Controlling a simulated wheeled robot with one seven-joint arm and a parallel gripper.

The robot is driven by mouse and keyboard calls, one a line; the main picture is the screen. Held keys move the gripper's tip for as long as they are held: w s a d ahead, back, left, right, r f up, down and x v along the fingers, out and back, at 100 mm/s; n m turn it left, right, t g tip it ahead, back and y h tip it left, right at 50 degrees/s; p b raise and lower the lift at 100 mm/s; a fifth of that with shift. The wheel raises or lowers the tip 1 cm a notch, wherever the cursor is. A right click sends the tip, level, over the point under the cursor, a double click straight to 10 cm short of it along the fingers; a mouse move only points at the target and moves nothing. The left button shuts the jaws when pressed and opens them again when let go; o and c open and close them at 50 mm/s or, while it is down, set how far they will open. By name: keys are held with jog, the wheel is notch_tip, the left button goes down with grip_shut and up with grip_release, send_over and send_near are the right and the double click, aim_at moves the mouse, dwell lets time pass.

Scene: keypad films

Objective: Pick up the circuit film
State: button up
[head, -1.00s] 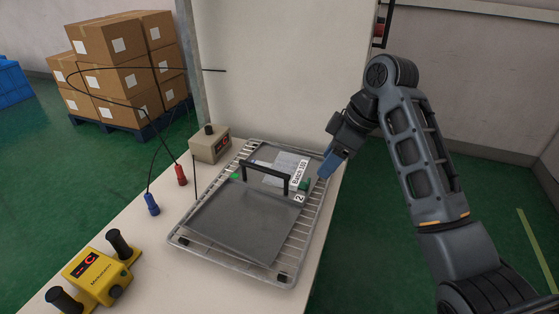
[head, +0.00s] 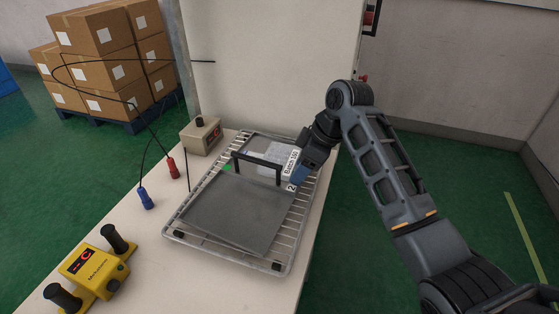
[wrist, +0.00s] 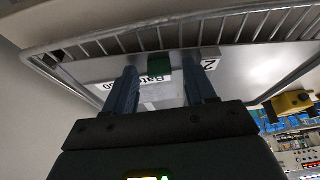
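A pale, see-through sheet, seemingly the circuit film (head: 262,147), lies at the back of a wire rack, with a white "Batch" label (head: 292,162) on its right side. The label also shows upside down in the wrist view (wrist: 154,80). My gripper (head: 299,178) is at the rack's right edge beside the label. In the wrist view my gripper (wrist: 160,80) is open, its two blue fingers apart. A green tab (wrist: 159,66) shows in the gap just ahead of them. Contact cannot be told. The gripper hides the sheet's right edge in the head view.
A dark grey plate (head: 232,214) and a black handle (head: 257,158) are on the wire rack (head: 180,236). A beige box (head: 201,135), blue plug (head: 146,199), red plug (head: 172,168) and yellow meter (head: 93,270) are to the left. A white panel (head: 265,60) stands behind.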

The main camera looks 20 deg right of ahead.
grip_shut()
dwell(0.4)
